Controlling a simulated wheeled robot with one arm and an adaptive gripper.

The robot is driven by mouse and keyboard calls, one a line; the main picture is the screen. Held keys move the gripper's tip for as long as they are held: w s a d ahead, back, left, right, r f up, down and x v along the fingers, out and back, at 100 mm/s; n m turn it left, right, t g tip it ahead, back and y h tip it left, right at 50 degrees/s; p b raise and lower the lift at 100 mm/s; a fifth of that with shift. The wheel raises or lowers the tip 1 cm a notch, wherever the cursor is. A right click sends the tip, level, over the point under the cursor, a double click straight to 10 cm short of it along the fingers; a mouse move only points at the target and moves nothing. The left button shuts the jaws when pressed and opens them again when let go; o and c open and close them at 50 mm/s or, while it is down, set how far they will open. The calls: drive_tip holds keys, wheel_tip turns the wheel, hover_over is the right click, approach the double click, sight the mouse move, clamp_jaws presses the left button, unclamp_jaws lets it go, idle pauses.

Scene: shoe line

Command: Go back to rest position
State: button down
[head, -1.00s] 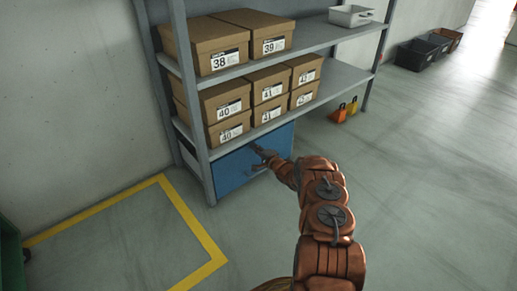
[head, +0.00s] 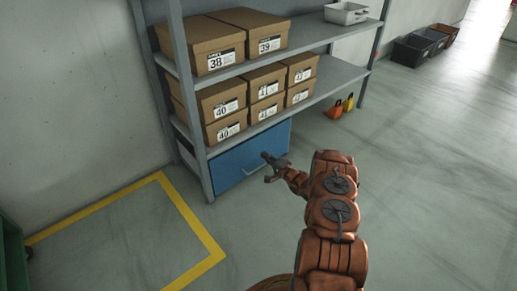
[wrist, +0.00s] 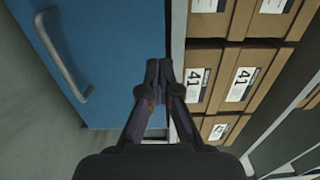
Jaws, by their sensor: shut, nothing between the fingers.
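My gripper (head: 268,168) is in front of the blue drawer (head: 231,170) at the bottom of the shelf unit, near the drawer's right part in the head view. Its fingers are shut with nothing between them, and they also show shut in the wrist view (wrist: 158,68). The blue drawer front fills the upper left of the wrist view (wrist: 118,60), with its grey handle (wrist: 58,60) to the left of the fingers and apart from them. In the head view the handle (head: 252,168) lies just left of the gripper. The drawer looks closed.
The grey shelf unit (head: 328,80) holds several brown shoe boxes (head: 214,60) with number labels and a white bin (head: 346,13). Yellow floor tape (head: 190,212) marks an area at left. Orange and yellow items (head: 335,110) stand beneath the shelf.

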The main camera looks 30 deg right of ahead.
drive_tip(key=shift+s+d+p, duration=0.15)
drive_tip(key=shift+s+p, duration=0.05)
drive_tip(key=shift+s, duration=0.7)
drive_tip(key=shift+s+d+p, duration=0.15)
drive_tip(key=shift+s, duration=0.75)
